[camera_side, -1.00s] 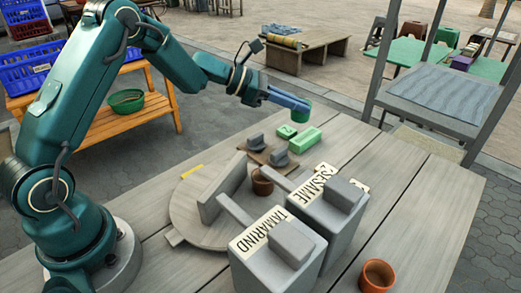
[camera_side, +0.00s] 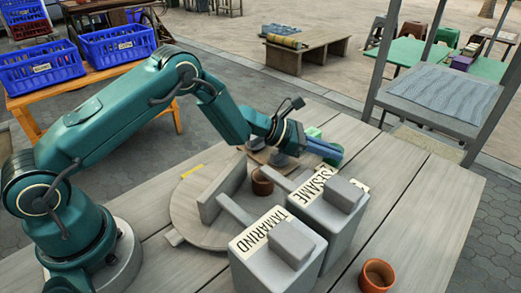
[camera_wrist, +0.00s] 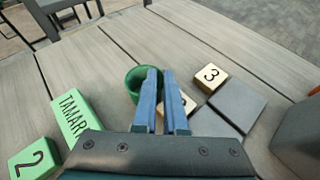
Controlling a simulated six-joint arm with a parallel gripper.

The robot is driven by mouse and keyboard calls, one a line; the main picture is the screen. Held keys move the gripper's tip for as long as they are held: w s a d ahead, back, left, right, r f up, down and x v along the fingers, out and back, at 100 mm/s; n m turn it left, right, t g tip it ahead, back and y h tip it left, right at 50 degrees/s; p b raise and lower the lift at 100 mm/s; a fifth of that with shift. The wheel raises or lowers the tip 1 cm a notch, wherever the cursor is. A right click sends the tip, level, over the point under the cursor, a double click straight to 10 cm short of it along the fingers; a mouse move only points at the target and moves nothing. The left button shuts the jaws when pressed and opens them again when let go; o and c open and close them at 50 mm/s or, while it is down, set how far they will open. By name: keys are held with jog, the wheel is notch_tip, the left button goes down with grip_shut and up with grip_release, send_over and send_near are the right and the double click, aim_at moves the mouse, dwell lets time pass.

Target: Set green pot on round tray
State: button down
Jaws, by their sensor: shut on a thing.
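The green pot (camera_wrist: 133,84) is upright in the wrist view, its open mouth facing me. My gripper (camera_wrist: 160,71) has blue fingers and is shut on the pot's right wall, one finger over the mouth and one outside. In the side view my gripper (camera_side: 338,156) is low over the far part of the table, beyond the boxes; the pot is hard to make out there. The round tray (camera_side: 185,207) lies on the table to the left, with grey walls and a brown pot (camera_side: 262,184) on it.
Grey boxes labelled TAMARIND (camera_side: 262,232) and SESAME (camera_side: 318,190) stand beside the tray. A terracotta pot (camera_side: 376,275) is at the front right. A green labelled block (camera_wrist: 74,118), a 2 tile (camera_wrist: 34,159) and a 3 tile (camera_wrist: 211,77) lie near the green pot.

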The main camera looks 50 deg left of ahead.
jog(key=c, duration=1)
grip_release()
jog(key=shift+o, duration=0.2)
